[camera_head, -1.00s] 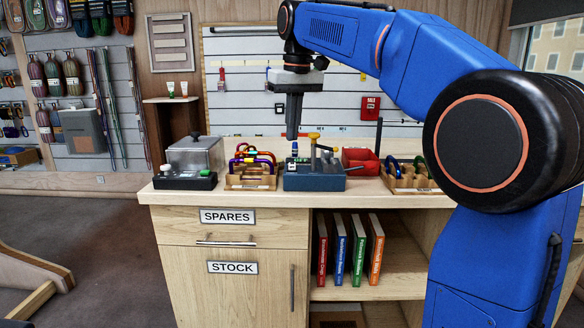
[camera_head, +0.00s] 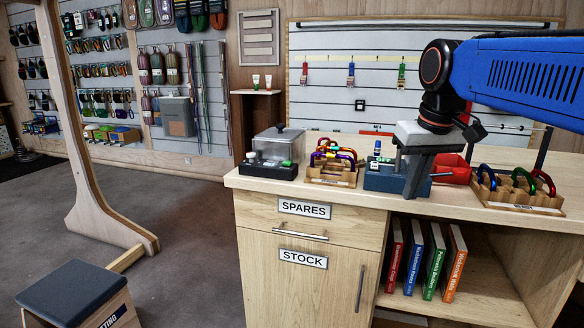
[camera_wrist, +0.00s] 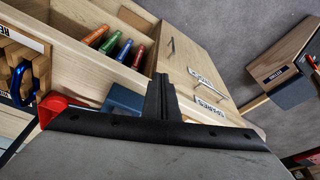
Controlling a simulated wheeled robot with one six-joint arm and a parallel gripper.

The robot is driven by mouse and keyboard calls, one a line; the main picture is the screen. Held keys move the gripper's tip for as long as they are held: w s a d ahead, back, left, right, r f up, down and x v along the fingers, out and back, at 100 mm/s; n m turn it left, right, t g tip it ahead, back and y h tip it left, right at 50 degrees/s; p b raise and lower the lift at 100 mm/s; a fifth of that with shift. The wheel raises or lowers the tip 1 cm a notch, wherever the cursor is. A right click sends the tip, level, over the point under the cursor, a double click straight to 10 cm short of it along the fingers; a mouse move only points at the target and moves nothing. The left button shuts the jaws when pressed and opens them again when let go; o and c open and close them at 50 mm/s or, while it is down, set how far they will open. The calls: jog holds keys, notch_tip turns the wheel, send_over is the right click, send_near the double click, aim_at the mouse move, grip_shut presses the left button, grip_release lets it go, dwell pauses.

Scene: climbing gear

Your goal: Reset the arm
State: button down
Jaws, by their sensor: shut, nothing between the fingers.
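My arm, blue with black joints, reaches in from the right in the head view. My gripper (camera_head: 413,190) points down in front of the right part of a blue block-like holder (camera_head: 382,178) on the workbench, hiding some of it. Its fingers are together and empty. In the wrist view the closed fingers (camera_wrist: 161,92) stick out past the dark gripper body, with part of the blue holder (camera_wrist: 125,100) beside them. I cannot tell how far the fingertips are from the bench.
The wooden workbench (camera_head: 255,183) holds a clear-lidded box (camera_head: 279,145), a rack of carabiners (camera_head: 332,165), a red bin (camera_head: 452,168) and another carabiner rack (camera_head: 520,195). Books (camera_head: 425,262) stand on its shelf. A padded stool (camera_head: 75,296) and wooden frame (camera_head: 95,215) stand left on open floor.

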jog(key=s+d+f+m+t, duration=0.1)
jog(key=s+d+f, duration=0.2)
jog(key=s+f, duration=1.6)
notch_tip(320, 180, down, 4)
jog(key=shift+r+t, duration=0.25)
jog(key=shift+t, duration=0.15)
